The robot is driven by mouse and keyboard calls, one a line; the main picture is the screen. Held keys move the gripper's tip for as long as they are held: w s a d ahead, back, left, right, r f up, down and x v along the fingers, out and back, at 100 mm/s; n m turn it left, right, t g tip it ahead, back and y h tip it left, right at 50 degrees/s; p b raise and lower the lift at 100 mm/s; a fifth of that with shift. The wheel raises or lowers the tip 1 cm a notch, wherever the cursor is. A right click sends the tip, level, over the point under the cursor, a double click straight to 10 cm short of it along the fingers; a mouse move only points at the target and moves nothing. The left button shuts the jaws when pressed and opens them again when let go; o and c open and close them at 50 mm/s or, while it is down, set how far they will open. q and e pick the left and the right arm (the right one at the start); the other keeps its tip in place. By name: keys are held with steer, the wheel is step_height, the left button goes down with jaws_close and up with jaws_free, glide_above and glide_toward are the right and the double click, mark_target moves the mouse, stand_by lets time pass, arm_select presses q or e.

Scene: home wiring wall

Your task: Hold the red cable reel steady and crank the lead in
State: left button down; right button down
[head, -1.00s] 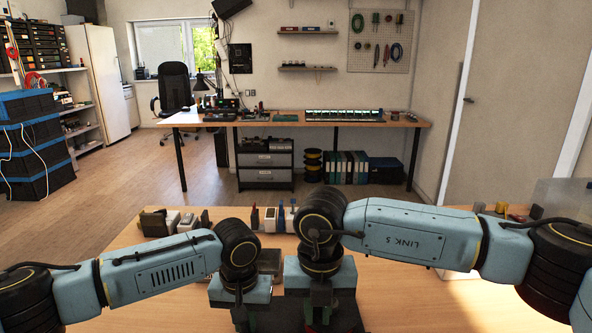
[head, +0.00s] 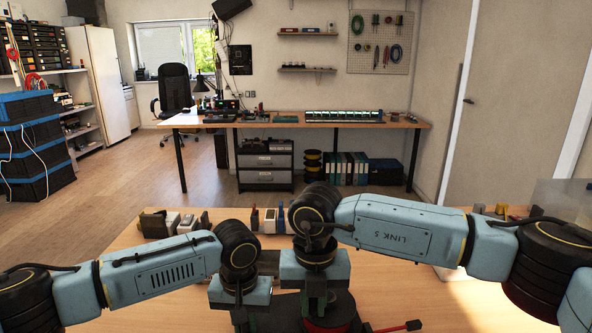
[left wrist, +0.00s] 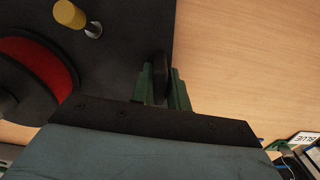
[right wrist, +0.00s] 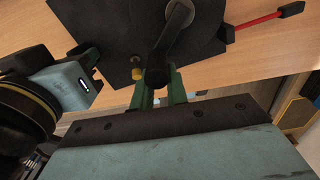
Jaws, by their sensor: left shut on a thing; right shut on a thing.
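The red cable reel (head: 328,327) shows at the bottom edge of the head view, mostly hidden by my arms. Its red drum (left wrist: 48,62) and black stand (left wrist: 115,35) show in the left wrist view. My left gripper (left wrist: 161,88) is shut on a dark upright grip at the stand's edge. My right gripper (right wrist: 158,88) is shut on the dark knob of the crank (right wrist: 177,25), above the black stand. The red lead (head: 392,328) lies right of the reel; its black end (right wrist: 290,9) shows in the right wrist view.
Small items, including a dark block (head: 153,224), stand along the table's far edge. The wooden table (head: 400,290) is bare around the lead. A clear box (head: 565,200) stands at the far right.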

steer(key=shift+w, duration=0.2)
steer(key=shift+w+d, duration=0.15)
steer(key=shift+w, duration=0.4)
steer(key=shift+d, duration=0.1)
steer(key=shift+w+d, duration=0.3)
steer(key=shift+w, duration=0.3)
